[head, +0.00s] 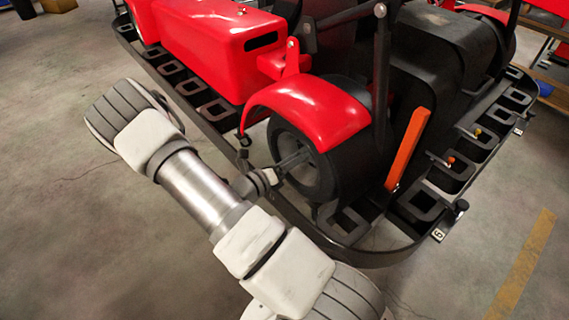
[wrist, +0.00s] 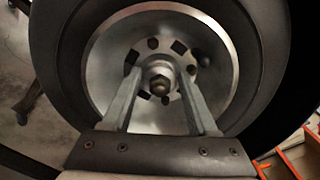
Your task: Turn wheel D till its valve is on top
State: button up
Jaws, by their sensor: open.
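A wheel with a black tyre (head: 358,165) and a grey metal rim sits under a red fender; I see no letter on it. In the wrist view its tyre (wrist: 60,55) surrounds the rim (wrist: 105,50), which has a central hub nut and a ring of dark holes. I cannot pick out the valve. My gripper (head: 297,158) is at the wheel's face. In the wrist view my gripper (wrist: 161,74) is open, with one finger on each side of the hub nut; whether they touch anything is unclear.
The red fender (head: 308,107) covers the wheel's top. A black bumper frame (head: 365,258) runs around the kart below the wheel. An orange bar (head: 408,148) stands to its right. The concrete floor (head: 60,190) at left is clear.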

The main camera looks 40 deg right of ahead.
jog(key=s+a, duration=0.1)
jog(key=a, duration=1.6)
jog(key=shift+s+b, duration=0.2)
jog(key=shift+b, duration=0.1)
jog(key=shift+a, duration=0.1)
